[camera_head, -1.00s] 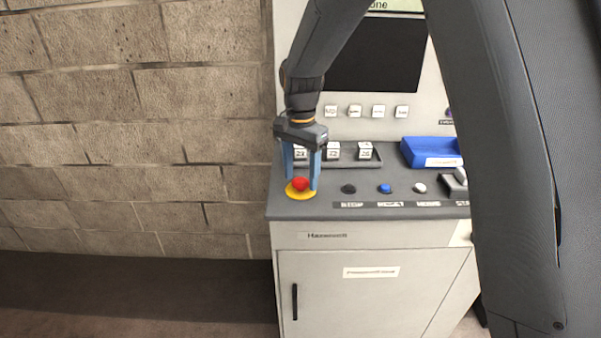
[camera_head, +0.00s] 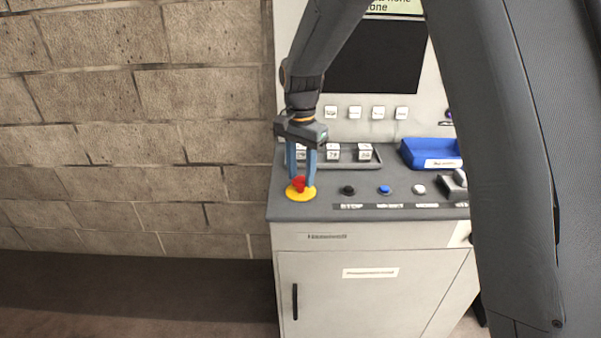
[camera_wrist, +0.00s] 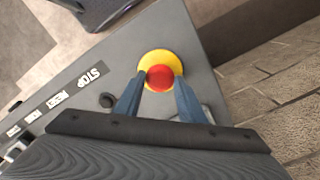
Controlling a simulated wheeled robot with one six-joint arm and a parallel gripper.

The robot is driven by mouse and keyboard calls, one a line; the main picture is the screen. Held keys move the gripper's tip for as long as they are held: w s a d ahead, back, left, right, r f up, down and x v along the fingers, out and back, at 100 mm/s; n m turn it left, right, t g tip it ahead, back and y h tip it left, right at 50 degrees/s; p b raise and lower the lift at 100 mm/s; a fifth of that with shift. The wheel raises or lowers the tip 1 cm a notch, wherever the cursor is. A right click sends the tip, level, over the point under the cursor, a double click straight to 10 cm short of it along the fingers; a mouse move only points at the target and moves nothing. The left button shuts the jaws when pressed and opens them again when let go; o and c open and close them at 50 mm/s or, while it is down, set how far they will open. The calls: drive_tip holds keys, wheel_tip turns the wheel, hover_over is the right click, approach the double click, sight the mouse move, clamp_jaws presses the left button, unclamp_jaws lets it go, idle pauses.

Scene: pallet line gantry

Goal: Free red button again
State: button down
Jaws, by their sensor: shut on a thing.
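The red button (camera_head: 300,182) sits on a yellow round base (camera_head: 300,195) at the left front corner of the grey console top. In the wrist view the red button (camera_wrist: 160,78) and its yellow base (camera_wrist: 174,61) lie at the fingertips. My gripper (camera_head: 301,178) points down over the button, with one blue finger on each side of it. My gripper in the wrist view (camera_wrist: 158,85) is shut on the red button. The fingers hide part of the button's sides.
To the right on the console are a black button (camera_head: 347,190), a blue button (camera_head: 384,189) and a white button (camera_head: 419,189). A brick wall (camera_head: 130,130) is at the left.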

sight(301, 179)
drive_tip(key=c, duration=1.2)
unclamp_jaws()
drive_tip(key=shift+r, duration=0.2)
drive_tip(key=shift+o, duration=0.2)
wheel_tip(301, 179, up, 8)
drive_tip(key=b, duration=0.2)
drive_tip(key=shift+f, duration=0.1)
drive_tip(key=s+d+f+n, duration=0.4)
drive_tip(key=s+d, duration=0.4)
drive_tip(key=s, duration=0.3)
drive_tip(key=s+d+f+n+t, duration=0.1)
drive_tip(key=s+d+f+n, duration=0.3)
drive_tip(key=s+d+f, duration=0.3)
drive_tip(key=s+d, duration=0.2)
drive_tip(key=s, duration=0.3)
drive_tip(key=shift+f, duration=0.25)
